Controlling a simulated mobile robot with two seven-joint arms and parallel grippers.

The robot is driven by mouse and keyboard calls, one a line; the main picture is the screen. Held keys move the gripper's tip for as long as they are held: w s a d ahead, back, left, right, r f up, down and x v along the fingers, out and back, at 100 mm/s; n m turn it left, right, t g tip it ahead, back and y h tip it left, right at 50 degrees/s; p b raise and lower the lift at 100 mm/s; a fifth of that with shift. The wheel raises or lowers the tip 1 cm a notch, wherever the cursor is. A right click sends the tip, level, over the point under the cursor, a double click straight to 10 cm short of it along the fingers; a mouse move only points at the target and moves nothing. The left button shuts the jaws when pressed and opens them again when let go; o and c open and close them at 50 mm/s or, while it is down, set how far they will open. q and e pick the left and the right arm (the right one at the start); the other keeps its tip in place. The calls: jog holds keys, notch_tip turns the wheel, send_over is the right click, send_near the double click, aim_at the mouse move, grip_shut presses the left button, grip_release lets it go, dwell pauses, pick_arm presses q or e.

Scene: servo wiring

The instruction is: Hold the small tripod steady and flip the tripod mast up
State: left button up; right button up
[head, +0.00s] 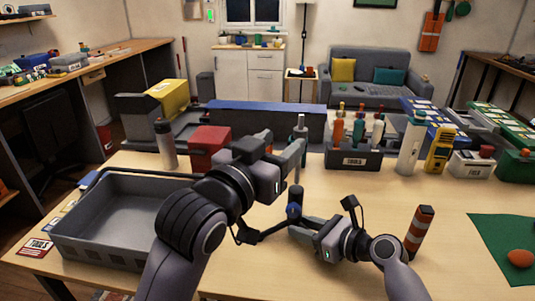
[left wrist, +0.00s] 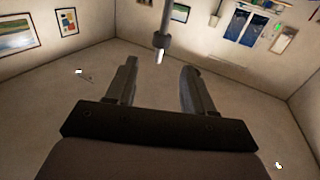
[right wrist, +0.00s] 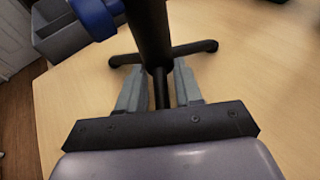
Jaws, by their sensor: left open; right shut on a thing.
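The small tripod stands on the table with its dark legs (head: 262,235) spread and a blue collar (head: 294,196) at its middle. Its mast (head: 300,132) points up from the collar, close to upright, with a pale tip. My left gripper (head: 287,156) is open beside the mast. In the left wrist view the mast (left wrist: 162,38) lies ahead, in line with the gap between the fingers. My right gripper (head: 308,233) is shut on the tripod low down. In the right wrist view its fingers flank the lower post, under the thick black tube (right wrist: 150,32).
A grey bin (head: 115,262) stands at left. A red box (head: 208,150), a tools caddy (head: 353,165) and bottles line the back. An orange striped cylinder (head: 419,230) stands right of my right arm. A green mat (head: 505,240) lies at far right.

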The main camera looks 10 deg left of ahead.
pick_arm(q)
jog(key=shift+v, duration=1.65)
pick_arm(e)
jog(key=o, duration=0.9)
jog(key=shift+c, duration=0.2)
